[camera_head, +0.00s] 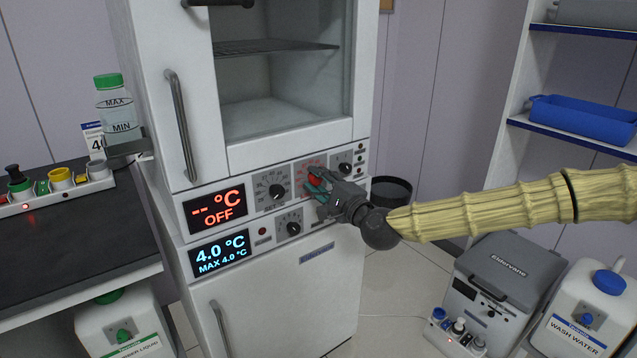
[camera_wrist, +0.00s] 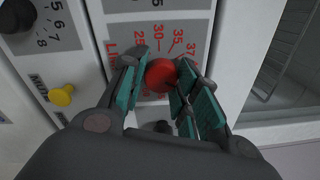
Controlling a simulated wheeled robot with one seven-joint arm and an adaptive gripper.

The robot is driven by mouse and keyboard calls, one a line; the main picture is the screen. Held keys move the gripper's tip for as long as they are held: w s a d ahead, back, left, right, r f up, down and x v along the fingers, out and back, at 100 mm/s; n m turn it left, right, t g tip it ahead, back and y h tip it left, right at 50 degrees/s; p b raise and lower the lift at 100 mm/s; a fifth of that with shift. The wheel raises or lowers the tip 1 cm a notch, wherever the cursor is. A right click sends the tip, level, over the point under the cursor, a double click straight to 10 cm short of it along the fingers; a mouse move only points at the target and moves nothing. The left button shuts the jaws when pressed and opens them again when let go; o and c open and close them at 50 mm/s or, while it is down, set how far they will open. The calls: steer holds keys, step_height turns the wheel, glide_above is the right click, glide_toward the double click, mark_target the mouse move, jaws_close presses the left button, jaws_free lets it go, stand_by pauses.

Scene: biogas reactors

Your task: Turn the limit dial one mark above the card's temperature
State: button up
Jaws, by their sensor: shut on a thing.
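The red limit dial (camera_wrist: 160,75) sits on a grey plate with red marks; 25, 30, 35 and 37 can be read in the wrist view. Its pointer position cannot be made out. In the head view the dial (camera_head: 313,180) is mostly hidden by my gripper (camera_head: 319,187). My gripper (camera_wrist: 157,88) is shut on the dial, with teal finger pads on either side. A white card (camera_head: 95,136) with a blue top edge stands at the left behind the bench; a large "4" and part of another digit show, the rest is hidden.
The cabinet's upper display (camera_head: 217,209) reads "-- °C OFF"; the lower display (camera_head: 220,253) reads 4.0 °C, MAX 4.0 °C. Black knobs (camera_head: 277,191) lie beside and below the dial. A yellow button (camera_wrist: 62,95) is near my fingers. The glass door (camera_head: 285,80) is above.

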steer(key=shift+f, duration=0.1)
steer(key=o, duration=1)
steer(key=v, duration=1.2)
